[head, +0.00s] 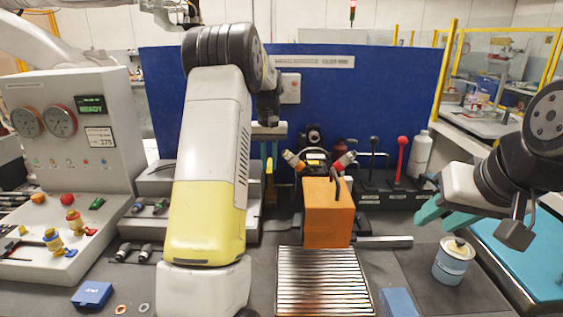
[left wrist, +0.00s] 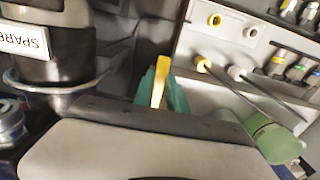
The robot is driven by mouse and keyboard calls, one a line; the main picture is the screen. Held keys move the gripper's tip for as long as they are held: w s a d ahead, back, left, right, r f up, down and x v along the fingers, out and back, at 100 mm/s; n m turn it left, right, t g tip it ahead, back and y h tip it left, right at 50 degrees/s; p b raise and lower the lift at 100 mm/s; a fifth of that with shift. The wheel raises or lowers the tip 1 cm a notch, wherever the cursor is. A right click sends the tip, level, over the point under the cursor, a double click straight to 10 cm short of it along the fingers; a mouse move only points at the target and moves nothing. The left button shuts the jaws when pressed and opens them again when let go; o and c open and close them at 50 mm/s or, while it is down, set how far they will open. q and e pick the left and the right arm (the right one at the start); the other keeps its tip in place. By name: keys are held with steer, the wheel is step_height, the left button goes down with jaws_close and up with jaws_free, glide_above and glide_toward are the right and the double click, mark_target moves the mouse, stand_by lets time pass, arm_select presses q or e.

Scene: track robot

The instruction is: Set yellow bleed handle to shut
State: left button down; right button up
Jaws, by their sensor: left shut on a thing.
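The yellow bleed handle (head: 269,179) hangs behind my left forearm in the head view, close to the blue panel. My left gripper (head: 270,158) reaches down onto it with its green fingers. In the left wrist view the yellow handle (left wrist: 159,84) stands between the green fingers of my left gripper (left wrist: 163,92), which is shut on it. The handle's base and pivot are hidden. My right gripper (head: 440,215) is at the right, with its two green fingers apart and nothing between them.
An orange block (head: 328,213) and a slatted grate (head: 322,280) are right of my left arm. A red-knobbed lever (head: 402,145) stands behind. A paint can (head: 454,260) is below my right gripper. A control console (head: 70,130) fills the left.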

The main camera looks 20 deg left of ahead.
mark_target(270, 167)
arm_select(q)
steer(key=shift+w+r, duration=0.15)
steer(key=c, duration=1.3)
jaws_free()
steer(key=shift+c, duration=0.2)
step_height(270, 167, up, 8)
steer(key=shift+f, duration=0.2)
